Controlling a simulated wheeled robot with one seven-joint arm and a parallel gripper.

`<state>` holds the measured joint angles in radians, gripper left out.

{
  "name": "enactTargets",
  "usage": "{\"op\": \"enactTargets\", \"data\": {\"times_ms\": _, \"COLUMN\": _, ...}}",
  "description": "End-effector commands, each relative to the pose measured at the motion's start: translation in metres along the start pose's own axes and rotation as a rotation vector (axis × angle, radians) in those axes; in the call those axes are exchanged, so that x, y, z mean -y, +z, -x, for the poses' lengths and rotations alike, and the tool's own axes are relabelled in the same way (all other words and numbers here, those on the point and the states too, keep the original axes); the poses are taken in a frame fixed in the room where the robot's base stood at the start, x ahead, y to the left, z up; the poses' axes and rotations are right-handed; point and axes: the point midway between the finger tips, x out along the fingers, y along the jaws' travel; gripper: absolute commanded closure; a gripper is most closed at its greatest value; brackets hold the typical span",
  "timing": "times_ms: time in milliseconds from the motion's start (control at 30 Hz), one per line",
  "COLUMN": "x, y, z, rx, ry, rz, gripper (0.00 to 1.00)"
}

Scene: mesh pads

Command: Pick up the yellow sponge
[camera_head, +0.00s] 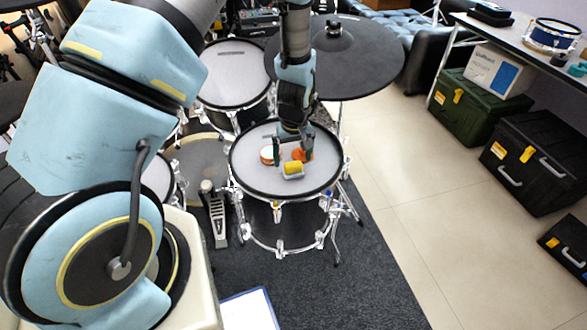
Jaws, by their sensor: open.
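The yellow sponge (292,167) lies on the grey mesh head of a drum (250,172), toward its front, and seems to sit on or against a small pale piece. My gripper (292,158) points down over the drum head, with its fingers apart, just behind the sponge in the picture. The gripper is open. An orange object (303,155) shows between and beside the fingers. Whether the fingers touch the sponge cannot be told from this view.
A white and orange round object (267,155) lies left of the sponge. A black cymbal pad (350,55) and another drum (232,72) stand behind. A kick pedal (215,215) is at the left. Black and green cases (475,105) line the right; the tiled floor between is clear.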

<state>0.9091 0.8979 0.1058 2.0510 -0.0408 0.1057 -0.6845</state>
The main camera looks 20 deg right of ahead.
Motion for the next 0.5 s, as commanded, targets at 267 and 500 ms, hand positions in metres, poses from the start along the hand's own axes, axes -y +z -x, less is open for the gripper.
{"op": "enactTargets", "data": {"times_ms": 267, "x": -0.004, "y": -0.005, "z": -0.029, "rx": 0.002, "ry": -0.002, "rz": 0.0, "gripper": 0.0}}
{"op": "enactTargets", "data": {"times_ms": 500, "x": -0.004, "y": -0.004, "z": -0.049, "rx": 0.001, "ry": -0.001, "rz": 0.0, "gripper": 0.0}}
